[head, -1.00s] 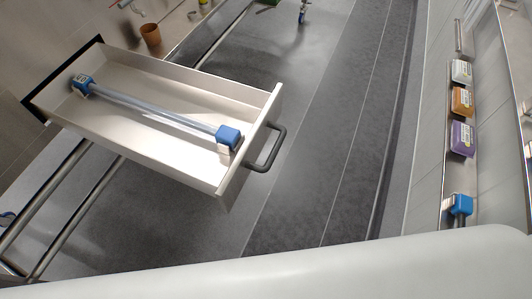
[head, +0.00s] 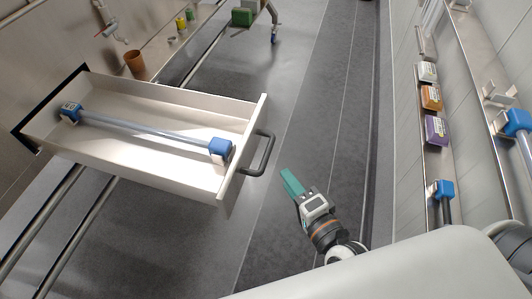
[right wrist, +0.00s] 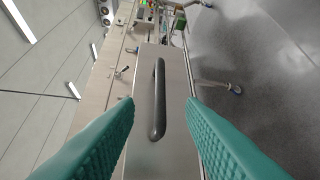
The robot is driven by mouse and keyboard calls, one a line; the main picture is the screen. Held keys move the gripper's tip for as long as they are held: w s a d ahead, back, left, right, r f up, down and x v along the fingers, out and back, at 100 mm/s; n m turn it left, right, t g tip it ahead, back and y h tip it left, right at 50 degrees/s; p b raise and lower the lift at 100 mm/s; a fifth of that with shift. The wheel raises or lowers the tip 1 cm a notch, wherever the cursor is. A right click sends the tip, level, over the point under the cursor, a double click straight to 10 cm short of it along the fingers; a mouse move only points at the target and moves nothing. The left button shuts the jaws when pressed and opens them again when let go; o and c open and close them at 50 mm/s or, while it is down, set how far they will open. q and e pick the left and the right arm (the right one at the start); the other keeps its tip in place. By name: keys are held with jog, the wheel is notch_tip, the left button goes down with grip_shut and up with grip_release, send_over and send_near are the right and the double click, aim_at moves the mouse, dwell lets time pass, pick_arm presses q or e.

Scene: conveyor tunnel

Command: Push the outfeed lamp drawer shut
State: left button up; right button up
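The white lamp drawer (head: 105,160) is pulled far out of the wall on the left in the head view. A tube lamp with blue end caps (head: 150,131) lies inside it. Its dark bar handle (head: 264,155) is on the front panel, which faces right. In the right wrist view the handle (right wrist: 158,98) and front panel (right wrist: 178,135) lie ahead, between the two fingers. My right gripper (head: 291,183), with teal fingers, is to the lower right of the handle and apart from it. Its fingers (right wrist: 165,135) are spread and empty. My left gripper is not in view.
Rails (head: 75,240) run below the drawer. A ledge at the back holds a brown pot (head: 135,63) and small items. A shelf at the right holds white, orange and purple boxes (head: 435,130) and blue-capped tubes. The grey floor (head: 310,110) right of the drawer is clear.

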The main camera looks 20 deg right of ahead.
aim_at(268, 152)
jog(key=p+x, duration=0.1)
jog(key=x, duration=1)
grip_shut()
